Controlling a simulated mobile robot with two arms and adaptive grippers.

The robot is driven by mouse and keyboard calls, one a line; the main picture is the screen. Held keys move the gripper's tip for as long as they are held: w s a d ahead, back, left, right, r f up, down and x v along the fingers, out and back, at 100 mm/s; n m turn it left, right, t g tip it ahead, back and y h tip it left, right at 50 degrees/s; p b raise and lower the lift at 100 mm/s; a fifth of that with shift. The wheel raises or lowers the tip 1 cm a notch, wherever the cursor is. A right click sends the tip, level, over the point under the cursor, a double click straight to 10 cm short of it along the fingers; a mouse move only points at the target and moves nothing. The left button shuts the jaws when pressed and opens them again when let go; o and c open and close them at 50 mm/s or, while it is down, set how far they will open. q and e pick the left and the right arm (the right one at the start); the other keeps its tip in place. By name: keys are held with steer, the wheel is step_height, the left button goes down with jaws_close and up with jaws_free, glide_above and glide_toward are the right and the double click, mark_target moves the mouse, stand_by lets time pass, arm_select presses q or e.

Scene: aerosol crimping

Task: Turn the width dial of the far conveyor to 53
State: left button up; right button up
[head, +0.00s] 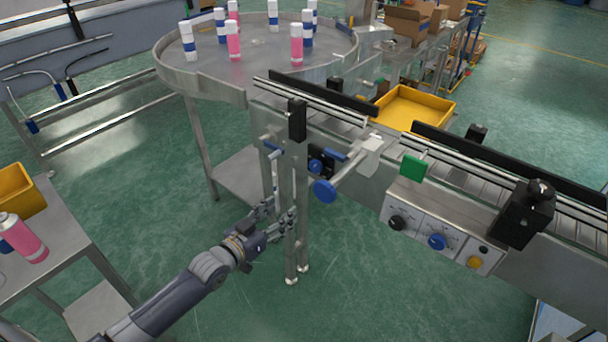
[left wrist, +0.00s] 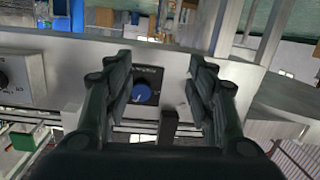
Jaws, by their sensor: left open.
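A small blue dial (head: 316,165) on a black plate is on the side of the conveyor frame, near the round table. In the left wrist view the blue dial (left wrist: 142,93) shows between my fingers, beyond them, with a dark scale plate behind it. Its reading is too small to tell. My left gripper (head: 281,212) is open and empty, below and left of the dial in the head view, apart from it. Its two fingers (left wrist: 165,85) spread to either side of the dial in the left wrist view. My right gripper is not in view.
A large blue knob (head: 325,190) on a shaft sticks out near the dial. A control panel (head: 440,236) with several knobs is to the right. A round steel table (head: 262,58) holds several cans.

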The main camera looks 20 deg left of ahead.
arm_select(q)
steer(key=t+h, duration=0.1)
glide_toward(314, 169)
steer(key=s, duration=0.2)
steer(key=shift+m, duration=0.3)
steer(key=x, duration=1)
steer(key=shift+w+a, duration=0.25)
steer(key=shift+w, duration=0.1)
steer(key=c, duration=1.1)
